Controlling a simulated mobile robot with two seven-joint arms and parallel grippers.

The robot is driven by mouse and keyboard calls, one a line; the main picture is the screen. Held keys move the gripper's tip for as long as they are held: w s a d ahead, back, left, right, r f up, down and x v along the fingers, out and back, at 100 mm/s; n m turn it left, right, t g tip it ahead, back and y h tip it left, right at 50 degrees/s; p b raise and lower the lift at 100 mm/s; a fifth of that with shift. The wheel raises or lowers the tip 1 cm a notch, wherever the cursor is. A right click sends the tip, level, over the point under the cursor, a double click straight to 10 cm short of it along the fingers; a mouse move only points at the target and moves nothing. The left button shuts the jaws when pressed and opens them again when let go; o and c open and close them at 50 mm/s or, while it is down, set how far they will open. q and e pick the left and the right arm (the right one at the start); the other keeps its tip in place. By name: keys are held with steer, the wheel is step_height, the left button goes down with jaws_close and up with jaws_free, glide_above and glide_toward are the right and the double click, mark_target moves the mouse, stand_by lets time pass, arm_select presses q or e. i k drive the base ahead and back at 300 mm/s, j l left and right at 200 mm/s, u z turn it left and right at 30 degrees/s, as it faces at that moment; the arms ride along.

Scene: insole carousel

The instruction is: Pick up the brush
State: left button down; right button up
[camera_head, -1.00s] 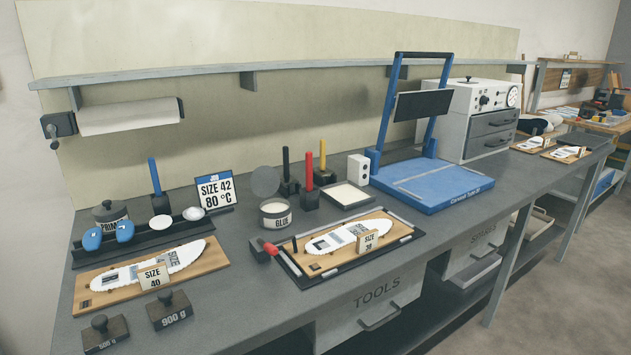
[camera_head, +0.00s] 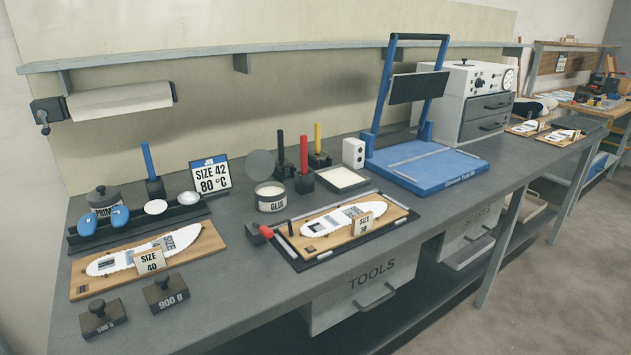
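No single item is clearly marked as the brush. Several upright handles stand in dark block holders, and their lower ends are hidden: a blue handle (camera_head: 148,160) at the left, then a black handle (camera_head: 281,147), a red handle (camera_head: 304,153) and a yellow handle (camera_head: 317,139) grouped behind the glue jar (camera_head: 271,198). Neither of my grippers is in view.
The bench front is fairly clear. A shelf (camera_head: 205,60) hangs above.

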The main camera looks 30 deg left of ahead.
mark_target(302, 138)
steer(key=i+l, duration=0.65)
steer(key=i+l+u, duration=0.2)
steer(key=u, duration=0.2)
steer(key=i+l+u, duration=0.2)
steer(key=u, duration=0.25)
steer(key=l, duration=0.1)
